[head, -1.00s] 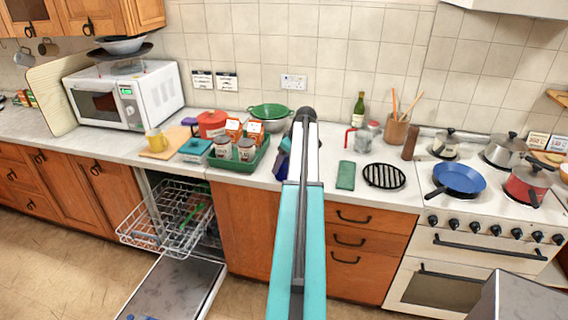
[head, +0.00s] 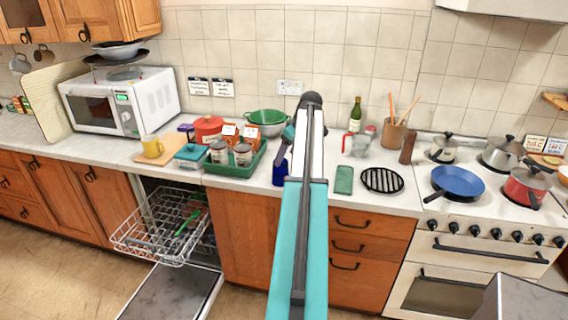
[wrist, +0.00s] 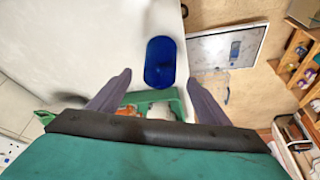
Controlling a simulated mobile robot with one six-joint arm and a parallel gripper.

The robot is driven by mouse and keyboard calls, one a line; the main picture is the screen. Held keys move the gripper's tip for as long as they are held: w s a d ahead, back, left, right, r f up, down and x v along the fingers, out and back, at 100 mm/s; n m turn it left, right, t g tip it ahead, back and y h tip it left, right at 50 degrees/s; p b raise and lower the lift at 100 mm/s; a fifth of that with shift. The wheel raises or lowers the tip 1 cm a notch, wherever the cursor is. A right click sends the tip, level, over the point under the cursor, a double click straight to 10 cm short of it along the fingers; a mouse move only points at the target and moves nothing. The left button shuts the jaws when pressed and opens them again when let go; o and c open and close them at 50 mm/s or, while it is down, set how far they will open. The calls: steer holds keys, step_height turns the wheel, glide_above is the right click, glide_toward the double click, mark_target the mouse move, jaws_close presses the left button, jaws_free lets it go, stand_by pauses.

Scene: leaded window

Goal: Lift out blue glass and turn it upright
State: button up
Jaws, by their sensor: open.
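The blue glass (head: 279,173) stands on the counter near its front edge, right of the green tray and partly hidden by my arm. In the wrist view the glass (wrist: 160,62) shows as a dark blue oval seen from above; I cannot tell whether its mouth is up. My gripper (wrist: 160,78) is open, its two fingers apart on either side of the view with the glass beyond them and clear of both. In the head view my gripper (head: 287,138) is above the glass, mostly hidden behind my arm.
The green tray (head: 232,169) with jars and orange packets is close left of the glass. The open dishwasher rack (head: 150,243) holds a green utensil. A green cloth (head: 344,180) and a black trivet (head: 383,180) lie to the right. A bottle (head: 355,115) stands behind.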

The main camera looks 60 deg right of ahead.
steer(key=b+v, duration=0.1)
steer(key=v, duration=0.5)
stand_by(0.7)
